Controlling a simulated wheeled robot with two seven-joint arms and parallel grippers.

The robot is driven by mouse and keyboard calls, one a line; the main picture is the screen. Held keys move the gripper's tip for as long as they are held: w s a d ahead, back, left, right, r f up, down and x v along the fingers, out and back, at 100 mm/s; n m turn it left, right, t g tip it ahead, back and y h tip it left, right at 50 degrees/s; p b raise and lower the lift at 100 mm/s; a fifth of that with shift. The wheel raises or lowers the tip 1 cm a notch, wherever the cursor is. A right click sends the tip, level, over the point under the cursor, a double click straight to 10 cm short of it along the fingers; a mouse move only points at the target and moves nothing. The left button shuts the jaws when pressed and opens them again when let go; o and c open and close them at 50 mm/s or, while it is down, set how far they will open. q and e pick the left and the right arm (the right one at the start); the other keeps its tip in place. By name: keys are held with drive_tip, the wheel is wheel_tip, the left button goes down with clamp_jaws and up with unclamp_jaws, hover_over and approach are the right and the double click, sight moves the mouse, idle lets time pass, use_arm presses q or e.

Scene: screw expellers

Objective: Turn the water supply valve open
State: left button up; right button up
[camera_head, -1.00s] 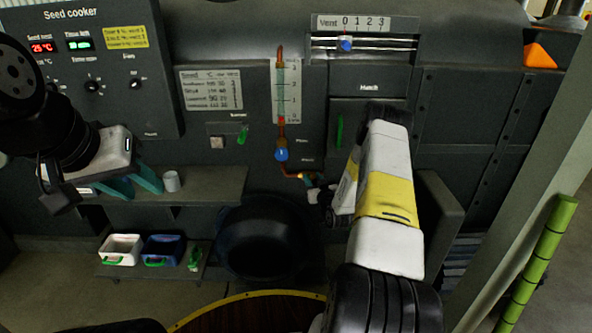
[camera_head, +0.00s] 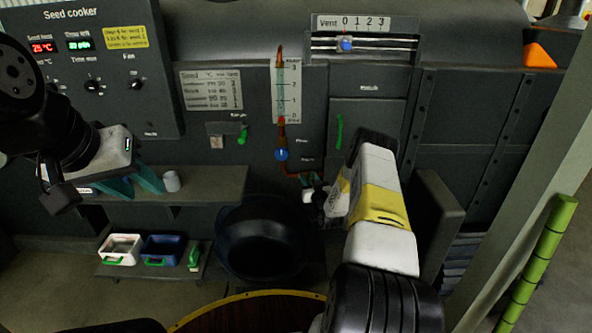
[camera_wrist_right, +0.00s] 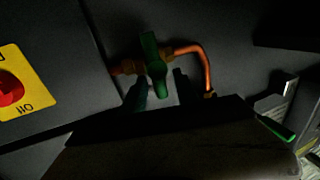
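A valve with a green lever handle (camera_wrist_right: 152,62) sits on a copper pipe (camera_wrist_right: 205,62) in the right wrist view. The lever stands roughly upright in that picture, across the pipe. My right gripper (camera_wrist_right: 160,92) is open, with one dark finger on each side of the lever's lower end; I cannot tell whether either touches it. In the head view my right gripper (camera_head: 310,183) is at the low end of the pipe, where the valve is mostly hidden. A blue knob (camera_head: 281,155) sits below the water gauge (camera_head: 287,92). My left gripper (camera_head: 135,184) is open and empty near the shelf.
A red knob (camera_wrist_right: 10,88) on a yellow plate is left of the valve in the right wrist view. A grey cup (camera_head: 172,181) stands on the shelf (camera_head: 215,185). A dark round pan (camera_head: 262,240) is below. Green handles are on the hatch (camera_head: 339,131) and panel.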

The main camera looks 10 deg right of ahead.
drive_tip(key=shift+c, duration=0.5)
clamp_jaws()
drive_tip(key=shift+a, duration=0.1)
drive_tip(key=shift+w+a+f+n+g+h, duration=0.1)
drive_tip(key=shift+a+f+n+g+h, duration=0.45)
drive_tip(key=shift+n, duration=1.9)
drive_tip(key=shift+w+a+f+n+g+h, duration=0.1)
drive_tip(key=shift+a+f+n+g+h, duration=0.4)
drive_tip(key=shift+n, duration=2)
drive_tip(key=shift+w+a+f+n+g+h, duration=0.2)
drive_tip(key=shift+n+g+h, duration=0.55)
drive_tip(key=shift+n, duration=1.7)
drive_tip(key=shift+s+d+f, duration=0.1)
drive_tip(key=shift+s, duration=0.05)
